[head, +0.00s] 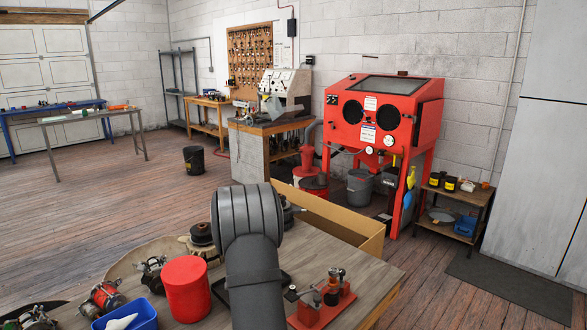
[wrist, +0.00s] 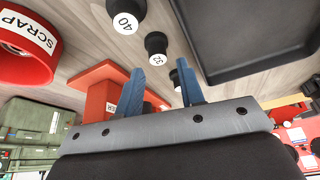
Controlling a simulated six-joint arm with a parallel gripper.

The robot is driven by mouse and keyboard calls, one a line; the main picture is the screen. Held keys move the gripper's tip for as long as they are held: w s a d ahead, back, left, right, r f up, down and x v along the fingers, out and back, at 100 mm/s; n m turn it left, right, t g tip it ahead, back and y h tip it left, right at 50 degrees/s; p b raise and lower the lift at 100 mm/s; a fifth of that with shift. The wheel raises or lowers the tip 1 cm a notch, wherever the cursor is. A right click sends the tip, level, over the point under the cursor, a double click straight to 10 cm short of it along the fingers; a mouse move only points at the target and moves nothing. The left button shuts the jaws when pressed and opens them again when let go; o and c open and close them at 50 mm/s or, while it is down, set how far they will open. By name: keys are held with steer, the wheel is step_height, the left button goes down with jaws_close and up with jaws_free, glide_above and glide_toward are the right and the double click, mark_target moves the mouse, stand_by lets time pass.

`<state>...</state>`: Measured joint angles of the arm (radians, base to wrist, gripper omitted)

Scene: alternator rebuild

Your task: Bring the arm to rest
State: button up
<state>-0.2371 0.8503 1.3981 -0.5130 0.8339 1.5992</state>
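My gripper (wrist: 161,80) shows in the wrist view with its two blue fingers apart and nothing held between them. Black round pieces with white number tops, one marked 40 (wrist: 125,21) and one marked 32 (wrist: 157,45), are on the wooden bench beyond the fingers. In the head view my grey arm rises over the wooden bench (head: 378,283) and hides part of it. My gripper is hidden in that view.
A red SCRAP bin (wrist: 27,50), a red fixture (wrist: 105,82) and a black tray (wrist: 245,40) are near my gripper. In the head view, the red bin (head: 187,290), red fixture (head: 322,310), blue bin (head: 130,317) and cardboard box (head: 372,243) surround my arm.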

steer(key=shift+r, duration=0.25)
